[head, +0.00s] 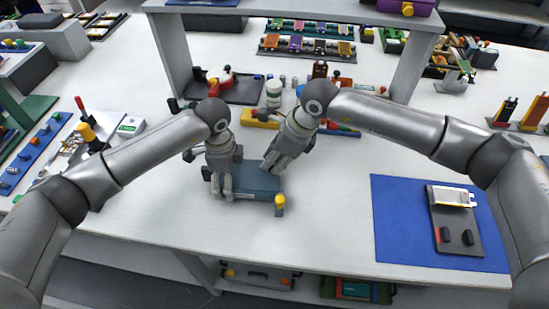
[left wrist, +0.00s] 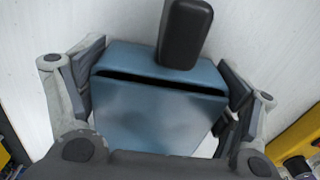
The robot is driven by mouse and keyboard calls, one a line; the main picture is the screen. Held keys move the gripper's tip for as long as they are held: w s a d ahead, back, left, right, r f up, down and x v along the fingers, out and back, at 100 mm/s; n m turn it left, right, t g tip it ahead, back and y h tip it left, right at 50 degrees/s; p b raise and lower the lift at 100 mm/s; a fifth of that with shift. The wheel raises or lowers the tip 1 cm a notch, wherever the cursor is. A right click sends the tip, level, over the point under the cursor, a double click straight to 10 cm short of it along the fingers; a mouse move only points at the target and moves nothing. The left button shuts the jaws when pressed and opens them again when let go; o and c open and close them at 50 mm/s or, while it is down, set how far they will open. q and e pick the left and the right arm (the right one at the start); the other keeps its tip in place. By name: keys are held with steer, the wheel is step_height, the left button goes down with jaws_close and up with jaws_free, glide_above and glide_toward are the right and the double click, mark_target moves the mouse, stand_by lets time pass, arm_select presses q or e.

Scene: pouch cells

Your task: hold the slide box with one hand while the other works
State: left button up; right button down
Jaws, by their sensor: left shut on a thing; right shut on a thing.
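The slide box (head: 262,184) is a blue-teal box on the white table, near the front edge. My left gripper (head: 222,190) is at the box's left part, pointing down. In the left wrist view its fingers are on both sides of the slide box (left wrist: 160,112), shut on it. A dark gap runs across the box between its two blue parts. My right gripper (head: 272,163) reaches down at a slant to the box's right back part and is shut there; its fingertips are partly hidden. A dark rounded block (left wrist: 186,34) overlaps the box's edge in the left wrist view; I cannot tell what it is.
A small yellow-topped piece (head: 280,204) is at the box's front right corner. A blue mat (head: 397,225) with a dark tray (head: 456,229) lies to the right. Behind are a white jar (head: 273,94) and a dark tray with red parts (head: 218,83). The table between box and mat is clear.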

steer(key=shift+a, duration=0.55)
steer(key=c, duration=1.3)
jaws_free()
steer(key=shift+r, duration=0.1)
steer(key=shift+d+r, duration=0.1)
steer(key=v, duration=1.1)
steer(key=shift+d+r, duration=0.15)
steer(key=shift+r, duration=0.15)
